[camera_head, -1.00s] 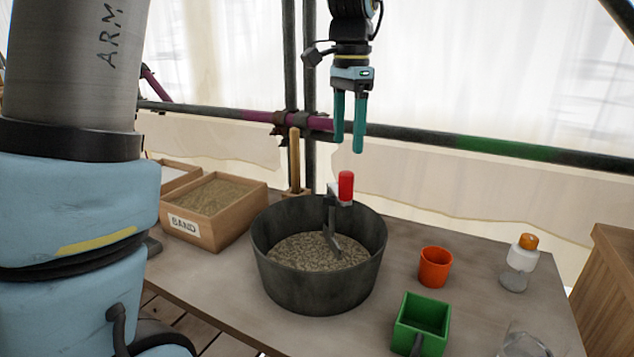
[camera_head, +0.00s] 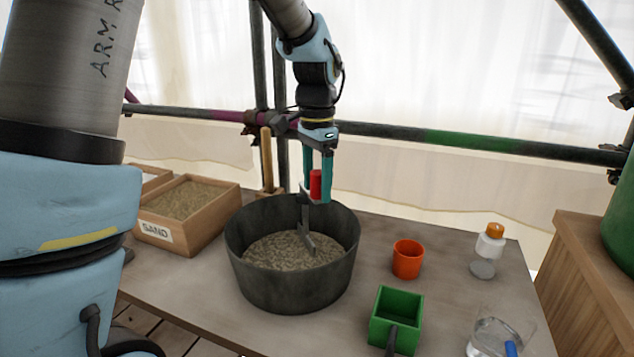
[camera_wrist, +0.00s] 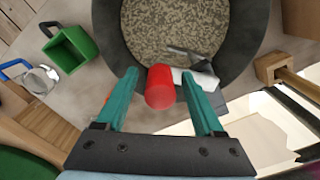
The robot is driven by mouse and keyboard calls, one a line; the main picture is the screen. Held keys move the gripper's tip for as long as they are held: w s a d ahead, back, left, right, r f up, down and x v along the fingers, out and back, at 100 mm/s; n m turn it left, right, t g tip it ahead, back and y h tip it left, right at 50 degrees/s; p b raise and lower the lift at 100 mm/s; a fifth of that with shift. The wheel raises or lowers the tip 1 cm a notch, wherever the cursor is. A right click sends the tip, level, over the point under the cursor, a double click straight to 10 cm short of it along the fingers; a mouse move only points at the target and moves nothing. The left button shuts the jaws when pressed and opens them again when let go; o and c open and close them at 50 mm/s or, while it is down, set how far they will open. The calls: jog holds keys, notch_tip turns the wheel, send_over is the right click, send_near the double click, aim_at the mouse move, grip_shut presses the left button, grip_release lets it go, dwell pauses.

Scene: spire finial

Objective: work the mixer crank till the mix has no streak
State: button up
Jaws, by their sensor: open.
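The mixer crank has a red knob (camera_head: 316,184) on a grey metal arm (camera_head: 306,235) that reaches down into the mix. The dark tub (camera_head: 290,290) holds a speckled grey-brown mix (camera_head: 285,252); the mix also shows in the wrist view (camera_wrist: 175,35), with light and dark specks all through it. My gripper (camera_head: 317,195) is over the tub's far rim, its teal fingers pointing down on either side of the red knob. In the wrist view the knob (camera_wrist: 160,87) sits between the open fingers, with gaps at both sides. The crank's lower end is hidden in the mix.
A wooden sand box (camera_head: 185,205) stands left of the tub. An orange cup (camera_head: 407,259), a green scoop box (camera_head: 396,320), a bottle (camera_head: 487,252) and a clear glass (camera_head: 498,335) stand to the right. A wooden-handled tool (camera_head: 267,160) stands behind the tub.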

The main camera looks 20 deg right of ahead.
jog(key=shift+c, duration=0.2)
grip_shut()
dwell(1.1)
